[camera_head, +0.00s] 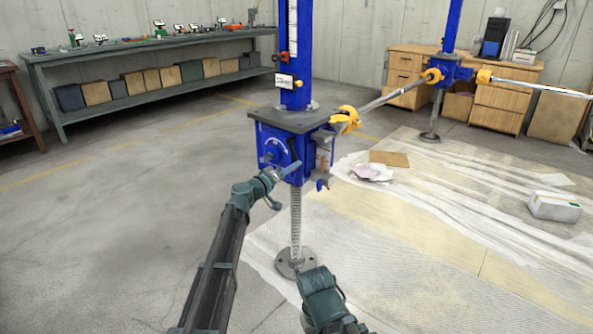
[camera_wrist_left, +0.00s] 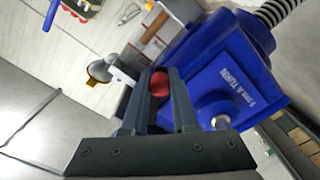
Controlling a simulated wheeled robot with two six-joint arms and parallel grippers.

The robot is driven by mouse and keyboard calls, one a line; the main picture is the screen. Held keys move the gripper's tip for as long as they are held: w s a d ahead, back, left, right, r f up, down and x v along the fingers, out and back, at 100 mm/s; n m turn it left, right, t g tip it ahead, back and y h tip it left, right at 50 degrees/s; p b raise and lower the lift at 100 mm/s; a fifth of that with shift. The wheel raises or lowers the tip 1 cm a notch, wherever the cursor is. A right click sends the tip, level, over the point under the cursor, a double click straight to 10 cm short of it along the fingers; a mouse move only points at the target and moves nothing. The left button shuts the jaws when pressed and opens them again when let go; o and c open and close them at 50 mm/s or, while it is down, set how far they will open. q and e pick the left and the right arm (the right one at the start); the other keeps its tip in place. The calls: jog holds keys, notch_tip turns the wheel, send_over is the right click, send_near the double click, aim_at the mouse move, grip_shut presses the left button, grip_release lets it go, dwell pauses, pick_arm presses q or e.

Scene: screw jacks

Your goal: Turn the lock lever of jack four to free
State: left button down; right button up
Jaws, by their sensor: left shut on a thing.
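A jack with a blue column and a blue gearbox (camera_head: 291,150) stands in the middle of the head view. A label (camera_head: 284,81) hangs on its column, too small to read. My left gripper (camera_head: 287,171) is at the front of the gearbox, low down. In the left wrist view its two fingers (camera_wrist_left: 161,85) are shut on a red lever knob (camera_wrist_left: 160,86), beside the blue housing (camera_wrist_left: 225,72) with white lettering. The lever's shaft and its marked positions are mostly hidden. My right arm shows at the bottom of the head view; its fingers cannot be made out.
The threaded screw (camera_head: 296,225) runs down to a round foot (camera_head: 297,263) on the floor. A second blue jack (camera_head: 447,74) stands at the back right. A workbench (camera_head: 150,47) lines the left wall. Translucent sheeting (camera_head: 420,230) covers the right floor; the left floor is clear.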

pick_arm(q)
jog(key=shift+w+a+f+m+b, duration=0.15)
jog(key=shift+w+a+m, duration=0.4)
jog(key=shift+m, duration=0.4)
jog(key=shift+w+a+f+m+b, duration=0.1)
jog(key=shift+w+a+f+m, duration=0.1)
jog(key=shift+w+a+m, duration=0.5)
jog(key=shift+w+a+f+m+b, duration=0.2)
jog(key=shift+a+m, duration=0.3)
jog(key=shift+m, duration=0.65)
jog(key=shift+r, duration=0.1)
jog(key=c, duration=0.7)
grip_release()
jog(key=shift+s, duration=0.1)
jog(key=v, duration=1.3)
jog(key=shift+s+a, duration=0.2)
jog(key=shift+s, duration=0.05)
